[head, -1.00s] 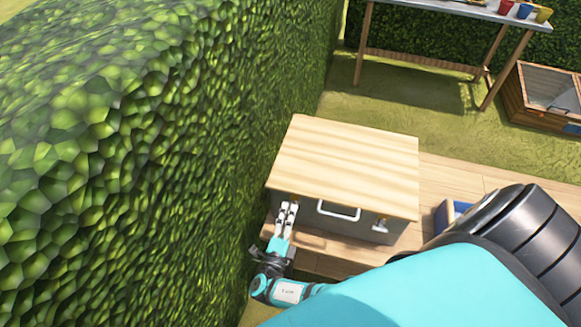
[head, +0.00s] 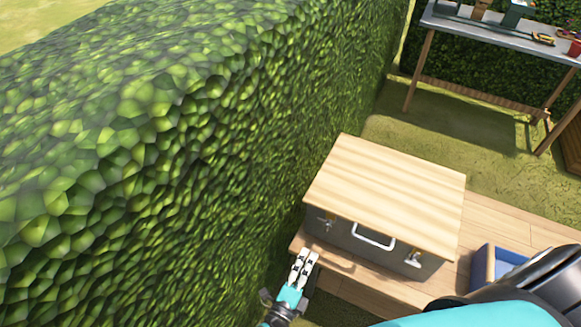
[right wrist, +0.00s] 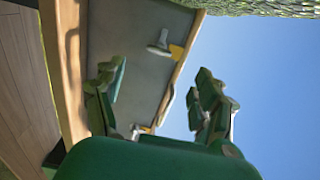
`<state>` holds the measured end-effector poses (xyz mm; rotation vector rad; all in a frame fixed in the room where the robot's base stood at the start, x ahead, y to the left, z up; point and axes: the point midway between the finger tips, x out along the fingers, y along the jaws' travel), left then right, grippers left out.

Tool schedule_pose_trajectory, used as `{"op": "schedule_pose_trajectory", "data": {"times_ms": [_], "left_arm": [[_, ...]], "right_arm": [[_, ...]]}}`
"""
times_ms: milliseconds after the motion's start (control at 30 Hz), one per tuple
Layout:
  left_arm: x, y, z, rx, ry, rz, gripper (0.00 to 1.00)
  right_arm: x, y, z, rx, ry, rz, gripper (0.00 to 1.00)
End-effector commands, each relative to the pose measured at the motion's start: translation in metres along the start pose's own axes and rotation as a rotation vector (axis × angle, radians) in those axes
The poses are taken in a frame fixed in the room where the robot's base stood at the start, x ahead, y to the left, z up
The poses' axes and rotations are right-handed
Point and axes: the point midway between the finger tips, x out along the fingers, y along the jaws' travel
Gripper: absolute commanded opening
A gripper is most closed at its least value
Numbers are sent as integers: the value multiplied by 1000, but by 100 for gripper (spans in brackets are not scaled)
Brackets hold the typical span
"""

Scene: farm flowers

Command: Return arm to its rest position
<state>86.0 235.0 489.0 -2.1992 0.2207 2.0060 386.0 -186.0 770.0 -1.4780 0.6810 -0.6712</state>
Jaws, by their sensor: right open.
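My right gripper (head: 303,268) is in the head view at the bottom centre, in front of the left end of a grey box with a pale wooden lid (head: 390,192). It is open, and no object shows between its fingers. In the right wrist view the two dark green fingers (right wrist: 158,98) stand apart, with the grey box front (right wrist: 120,40) and its latch (right wrist: 165,45) beyond. The lid is down on the box. My left gripper is not in view.
A tall green hedge (head: 190,140) fills the left side, close to the gripper. The box stands on a wooden deck (head: 490,215). A blue container (head: 487,265) sits to its right. A grey-topped table (head: 500,35) with pots and tools stands at the back right.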

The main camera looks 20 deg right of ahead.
Motion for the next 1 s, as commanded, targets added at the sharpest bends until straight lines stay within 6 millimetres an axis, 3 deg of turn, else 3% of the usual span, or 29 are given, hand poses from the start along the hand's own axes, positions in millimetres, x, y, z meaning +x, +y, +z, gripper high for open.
{"op": "schedule_pose_trajectory", "data": {"times_ms": [167,267,367,467,600,700,767,900,1000], "left_arm": [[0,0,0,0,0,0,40],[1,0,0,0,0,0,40],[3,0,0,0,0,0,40],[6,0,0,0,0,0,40],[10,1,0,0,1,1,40],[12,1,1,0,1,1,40],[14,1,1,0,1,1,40],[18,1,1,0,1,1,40],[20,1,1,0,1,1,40]], "right_arm": [[0,2,-1,3,1,5,71],[2,18,-11,46,19,61,71],[1,58,-37,168,78,197,71],[-8,116,-78,382,218,385,71],[-45,195,-143,790,564,602,71],[-83,241,-186,1143,919,660,71],[-107,262,-205,1362,1155,638,71],[-149,293,-235,1862,1714,399,71],[-161,303,-245,2155,2043,115,71]]}}
